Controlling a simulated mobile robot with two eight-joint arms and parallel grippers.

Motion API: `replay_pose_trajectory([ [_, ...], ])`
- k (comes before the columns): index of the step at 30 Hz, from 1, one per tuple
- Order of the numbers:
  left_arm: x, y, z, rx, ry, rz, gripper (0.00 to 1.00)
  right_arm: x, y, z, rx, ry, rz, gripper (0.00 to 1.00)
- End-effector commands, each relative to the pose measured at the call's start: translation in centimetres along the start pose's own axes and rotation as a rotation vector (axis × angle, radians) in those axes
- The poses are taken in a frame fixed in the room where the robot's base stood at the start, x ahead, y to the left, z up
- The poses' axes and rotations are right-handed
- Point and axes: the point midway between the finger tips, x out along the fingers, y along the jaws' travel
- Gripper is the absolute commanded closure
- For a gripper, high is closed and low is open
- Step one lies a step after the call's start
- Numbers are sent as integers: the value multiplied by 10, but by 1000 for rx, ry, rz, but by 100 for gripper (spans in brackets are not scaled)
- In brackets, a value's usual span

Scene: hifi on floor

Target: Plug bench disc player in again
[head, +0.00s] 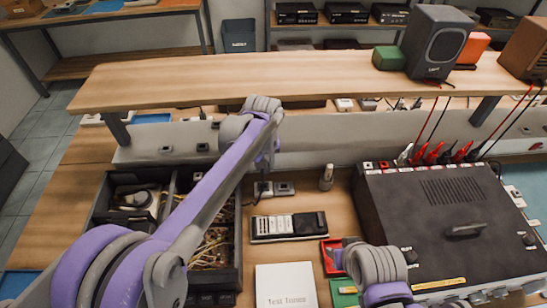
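A large dark case (445,215) with a vented top and a handle stands on the bench at the right; I cannot tell whether it is the disc player. Red and black leads (440,152) rise behind it. A small double socket or plug block (272,189) sits on the bench left of centre. My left arm reaches up from the lower left to the shelf edge; its gripper is hidden. My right arm shows at the lower centre, beside the case; its gripper is not visible. No mains plug of the player can be made out.
A long wooden shelf (300,75) crosses above the bench, with a speaker (438,42) on its right. A dark divided tray (222,278) holds cables at the left. A white box (286,286), a black-and-white device (288,227) and a red tray (329,256) crowd the front.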

Motion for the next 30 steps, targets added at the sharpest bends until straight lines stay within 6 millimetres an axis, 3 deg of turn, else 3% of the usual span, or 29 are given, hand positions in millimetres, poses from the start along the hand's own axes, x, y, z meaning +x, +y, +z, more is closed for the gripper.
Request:
replay_pose_trajectory([
  [11, 7, -8, 5, 13, 0, 2, 100, 1, 0, 1, 0, -1, 0, 59],
  [30, 50, -8, 10, 13, 0, 2, 100, 23, 0, 22, 0, -17, 0, 59],
])
